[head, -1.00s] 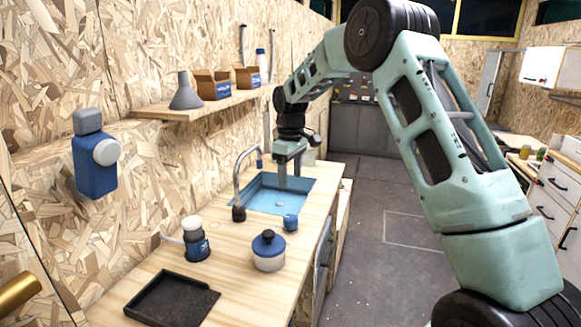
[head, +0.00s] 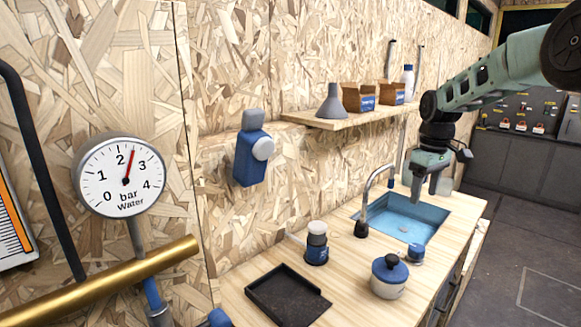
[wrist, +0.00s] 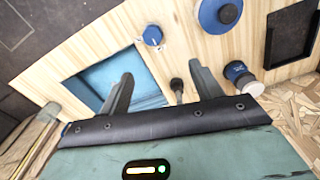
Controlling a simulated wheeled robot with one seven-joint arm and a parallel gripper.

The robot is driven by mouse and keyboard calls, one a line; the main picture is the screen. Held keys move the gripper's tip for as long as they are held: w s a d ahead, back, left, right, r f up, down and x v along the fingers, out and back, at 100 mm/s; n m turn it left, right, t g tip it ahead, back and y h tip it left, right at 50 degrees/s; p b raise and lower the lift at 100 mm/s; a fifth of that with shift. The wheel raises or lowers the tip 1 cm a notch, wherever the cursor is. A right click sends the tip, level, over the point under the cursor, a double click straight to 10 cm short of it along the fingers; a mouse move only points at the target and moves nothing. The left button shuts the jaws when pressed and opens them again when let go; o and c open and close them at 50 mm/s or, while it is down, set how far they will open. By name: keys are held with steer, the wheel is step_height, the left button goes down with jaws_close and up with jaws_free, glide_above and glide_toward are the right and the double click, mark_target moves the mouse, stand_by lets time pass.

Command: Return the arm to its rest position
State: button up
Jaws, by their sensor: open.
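My arm (head: 490,75) is pale green and reaches in from the upper right in the head view. It bends down at its far end over the counter. My gripper (head: 427,188) points down above the blue sink (head: 412,222). In the wrist view my gripper's two fingers (wrist: 160,88) stand wide apart with nothing between them. The blue sink also shows behind the left finger in the wrist view (wrist: 92,82).
A faucet (head: 372,195) stands close left of my gripper. A shelf (head: 345,122) is above. Open floor (head: 510,260) lies right.

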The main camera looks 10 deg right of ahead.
steer(key=s+a+n+y, duration=0.1)
steer(key=s+a, duration=0.7)
steer(key=a, duration=0.4)
steer(key=s+a+n, duration=0.1)
steer(key=s+a, duration=0.7)
steer(key=a, duration=0.3)
steer(key=s+a+f, duration=0.1)
steer(key=s+a, duration=0.1)
steer(key=s, duration=0.9)
steer(key=s+a+f, duration=0.2)
steer(key=s, duration=1)
steer(key=shift+f+n, duration=0.2)
steer(key=shift+n, duration=0.1)
steer(key=shift+a, duration=0.1)
